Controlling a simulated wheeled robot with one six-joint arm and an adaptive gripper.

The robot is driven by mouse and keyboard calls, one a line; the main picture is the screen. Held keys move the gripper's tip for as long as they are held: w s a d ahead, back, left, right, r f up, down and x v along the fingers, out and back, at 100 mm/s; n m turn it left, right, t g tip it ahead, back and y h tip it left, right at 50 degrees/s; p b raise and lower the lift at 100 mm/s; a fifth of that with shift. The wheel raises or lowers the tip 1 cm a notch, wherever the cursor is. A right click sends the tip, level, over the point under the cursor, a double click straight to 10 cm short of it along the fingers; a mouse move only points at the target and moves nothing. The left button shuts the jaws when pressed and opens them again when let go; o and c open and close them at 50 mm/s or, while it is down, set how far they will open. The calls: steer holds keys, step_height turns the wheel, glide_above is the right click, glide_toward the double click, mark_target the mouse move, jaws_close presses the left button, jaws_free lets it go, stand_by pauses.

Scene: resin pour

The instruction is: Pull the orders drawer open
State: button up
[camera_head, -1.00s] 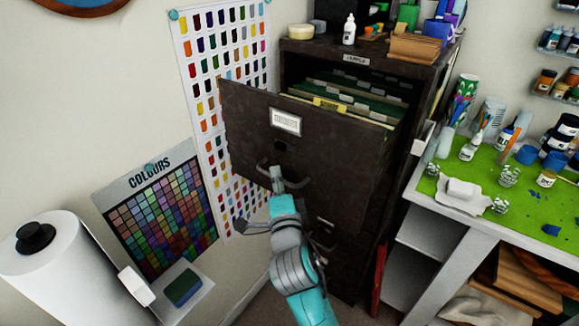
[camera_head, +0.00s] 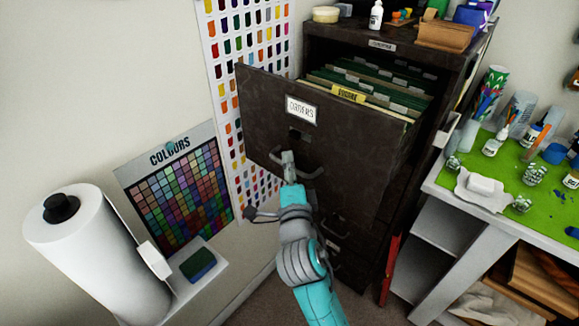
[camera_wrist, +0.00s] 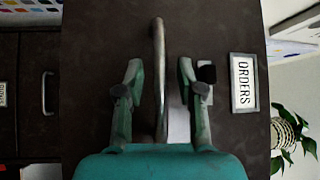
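The orders drawer (camera_head: 350,150) is the dark top drawer of the filing cabinet. It stands well out from the body, with green hanging files and a yellow tab showing inside. Its white label (camera_head: 301,110) reads ORDERS, also readable sideways in the wrist view (camera_wrist: 243,83). My gripper (camera_head: 288,158) is at the drawer's curved handle (camera_head: 314,172). In the wrist view the fingers (camera_wrist: 159,80) are apart on both sides of the handle bar (camera_wrist: 158,45), with a visible gap to each side. Contact deeper in the grip cannot be seen.
The cabinet (camera_head: 440,62) has more drawers below. A workbench with a green mat (camera_head: 530,170) stands close on the right. A white paper roll (camera_head: 85,250) and a sponge (camera_head: 198,264) are at the lower left. A colour chart (camera_head: 180,190) hangs on the wall.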

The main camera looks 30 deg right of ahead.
steer(key=v, duration=1.2)
steer(key=shift+r, duration=0.1)
steer(key=s+a+f+n+g+y, duration=0.25)
steer(key=s+f+n+y, duration=0.45)
steer(key=s+f+n, duration=0.75)
steer(key=s+a+f+n+y, duration=0.1)
steer(key=s+n, duration=0.6)
steer(key=s, duration=1)
steer(key=shift+s+g, duration=0.35)
steer(key=shift+w+f, duration=0.1)
